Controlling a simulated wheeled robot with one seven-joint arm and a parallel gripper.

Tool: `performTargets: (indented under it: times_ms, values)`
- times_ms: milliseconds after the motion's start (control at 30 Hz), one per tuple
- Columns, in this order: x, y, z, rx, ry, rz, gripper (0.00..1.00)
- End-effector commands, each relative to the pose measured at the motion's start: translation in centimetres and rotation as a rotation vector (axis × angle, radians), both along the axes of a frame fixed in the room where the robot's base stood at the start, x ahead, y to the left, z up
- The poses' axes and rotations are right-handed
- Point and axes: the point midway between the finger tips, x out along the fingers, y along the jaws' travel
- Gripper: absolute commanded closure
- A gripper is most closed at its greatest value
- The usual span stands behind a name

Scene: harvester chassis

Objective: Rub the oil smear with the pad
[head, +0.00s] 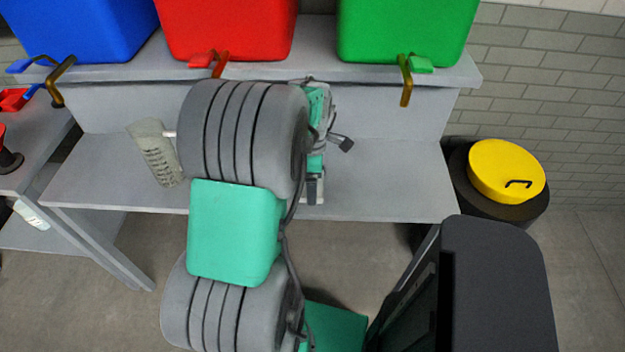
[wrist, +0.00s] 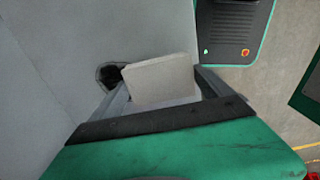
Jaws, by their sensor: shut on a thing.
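In the wrist view, my gripper (wrist: 162,88) is shut on the pad (wrist: 160,78), a pale grey flat block held between its two fingers. The oil smear (wrist: 108,74) is a dark patch on the grey surface, just left of the pad. The pad covers part of that area, so I cannot tell how far the smear runs behind it. I cannot tell whether the pad touches the surface. In the head view, my arm blocks much of the middle, and the smear is not visible there.
A grey bench (head: 400,185) has a raised shelf holding a blue bin (head: 80,25), a red bin (head: 225,25) and a green bin (head: 405,28). Brown hooks hang at its edge. A dark drum with a yellow lid (head: 505,168) stands right. The bench's right part is clear.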

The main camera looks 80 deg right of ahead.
Motion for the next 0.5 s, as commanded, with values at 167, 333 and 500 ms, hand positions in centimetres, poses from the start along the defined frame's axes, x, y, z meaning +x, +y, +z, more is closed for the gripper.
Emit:
performTargets:
  times_ms: [167, 333, 500]
  values:
    - [0.00, 0.01, -0.41, 0.001, 0.000, 0.000, 0.42]
    - [0.00, 0.02, -0.76, 0.001, 0.000, 0.000, 0.42]
    - [0.00, 0.02, -1.11, 0.001, 0.000, 0.000, 0.42]
